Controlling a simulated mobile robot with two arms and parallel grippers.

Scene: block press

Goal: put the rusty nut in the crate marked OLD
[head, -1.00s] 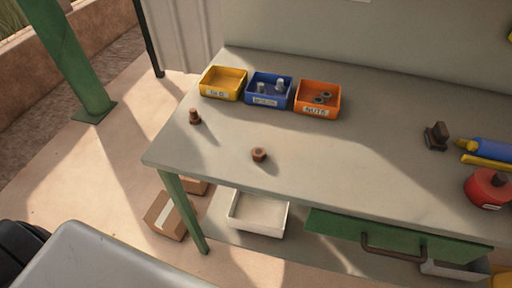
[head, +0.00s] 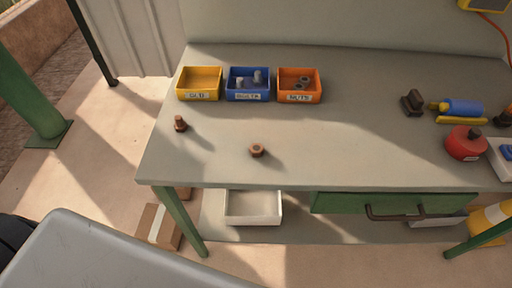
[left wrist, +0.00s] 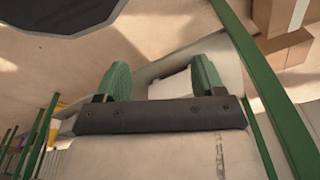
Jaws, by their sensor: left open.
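The rusty nut (head: 257,150) lies on the grey workbench top near its front edge, left of the middle. The yellow crate (head: 199,85) stands at the back left; its label is blurred but seems to read OLD, and it looks empty. My left gripper (left wrist: 160,82) shows in the left wrist view with its two green fingers apart and nothing between them. It is not in the head view, and the nut is not in the wrist view. My right gripper is in neither view.
A rusty bolt (head: 180,124) stands left of the nut. A blue crate (head: 248,84) with bolts and an orange crate (head: 299,86) with nuts stand beside the yellow one. A red round container (head: 466,143) is at the right. The bench middle is clear.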

